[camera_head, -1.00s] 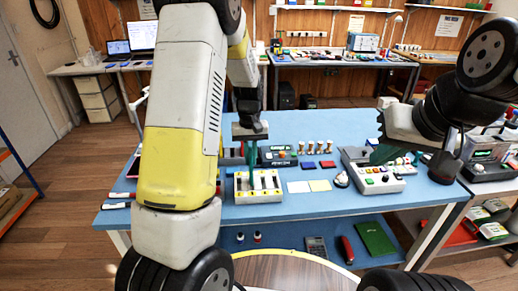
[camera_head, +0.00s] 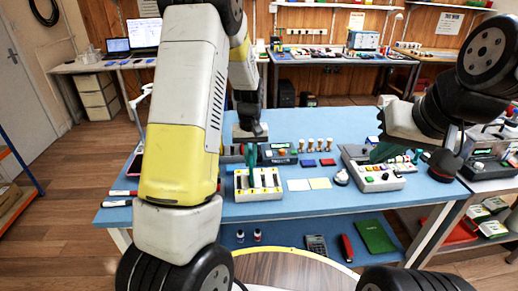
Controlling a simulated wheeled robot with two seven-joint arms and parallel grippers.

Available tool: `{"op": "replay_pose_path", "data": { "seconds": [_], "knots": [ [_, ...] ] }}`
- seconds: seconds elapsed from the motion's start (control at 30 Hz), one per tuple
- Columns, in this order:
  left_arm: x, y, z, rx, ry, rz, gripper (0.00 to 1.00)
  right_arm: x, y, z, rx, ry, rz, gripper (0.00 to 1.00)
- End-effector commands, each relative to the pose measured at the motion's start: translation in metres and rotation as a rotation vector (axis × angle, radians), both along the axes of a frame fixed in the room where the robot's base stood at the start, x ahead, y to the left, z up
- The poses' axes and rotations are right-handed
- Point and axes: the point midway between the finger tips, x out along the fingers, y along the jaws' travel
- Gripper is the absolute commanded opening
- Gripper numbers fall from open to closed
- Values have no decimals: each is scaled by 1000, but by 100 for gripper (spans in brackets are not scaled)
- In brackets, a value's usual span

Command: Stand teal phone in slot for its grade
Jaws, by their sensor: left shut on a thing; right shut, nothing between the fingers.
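The teal phone (camera_head: 251,157) is held upright, edge-on to the head camera, below my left gripper (camera_head: 250,146). My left gripper is shut on it, above the white slotted rack (camera_head: 240,194) on the blue table. The phone's lower part shows at the middle slots of the rack; I cannot tell how deep it sits or which slot it is in. My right gripper (camera_head: 381,153) is shut and empty, over the table to the right, near a grey button console (camera_head: 378,180).
A dark device with a display (camera_head: 278,154) stands behind the rack. White and yellow cards (camera_head: 320,183), red and blue blocks (camera_head: 327,162) and several wooden-topped stamps (camera_head: 311,145) lie to its right.

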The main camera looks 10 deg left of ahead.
Motion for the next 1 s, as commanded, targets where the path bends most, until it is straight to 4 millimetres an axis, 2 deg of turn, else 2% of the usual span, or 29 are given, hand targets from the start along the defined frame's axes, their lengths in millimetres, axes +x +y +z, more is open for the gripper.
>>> {"op": "replay_pose_path", "data": {
  "seconds": [1.0],
  "knots": [
    [0, 0, -9, 0, 0, 0, 0, 0, 0, 0, 0, 0, 0, 0]
  ]
}}
